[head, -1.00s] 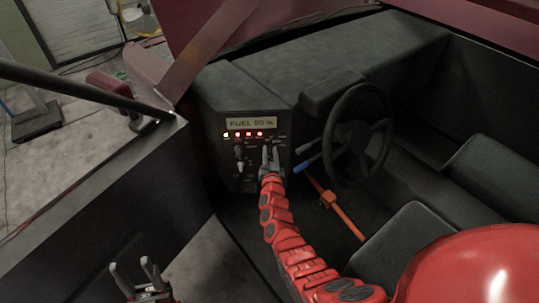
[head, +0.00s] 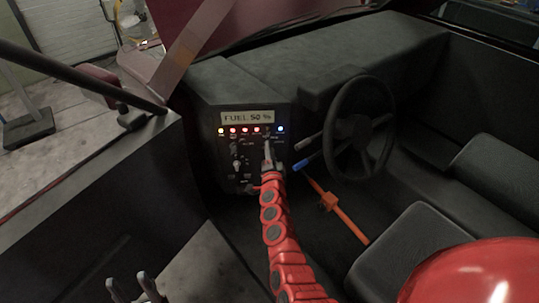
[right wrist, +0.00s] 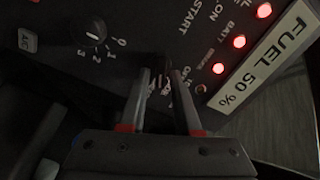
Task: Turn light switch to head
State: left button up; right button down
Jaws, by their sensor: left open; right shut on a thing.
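The dark control panel (head: 240,155) stands left of the steering wheel. My right gripper (head: 269,155) reaches its upper right part, below the row of lamps. In the right wrist view, the fingers (right wrist: 166,82) are closed around a small switch knob (right wrist: 163,82); the fingers hide most of it and its labels, so its exact setting cannot be read. A blue lamp (head: 281,129) glows at the right end of the lamp row. My left gripper (head: 134,289) is open and empty at the lower left, outside the panel area.
The display (head: 248,118) reads FUEL 50 %. Yellow and red lamps glow below it. A numbered knob (right wrist: 94,32) sits near the gripper. The steering wheel (head: 362,130) and a blue-tipped lever (head: 306,162) are close on the right. An orange lever (head: 328,202) is below.

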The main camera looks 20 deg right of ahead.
jog(key=shift+f+m+b, duration=0.2)
jog(key=shift+m+b, duration=0.45)
jog(key=shift+m, duration=0.55)
jog(key=c, duration=0.9)
grip_release()
jog(key=shift+s, duration=0.1)
jog(key=b+v, duration=0.2)
jog(key=v, duration=1.5)
jog(key=shift+s+a, duration=0.15)
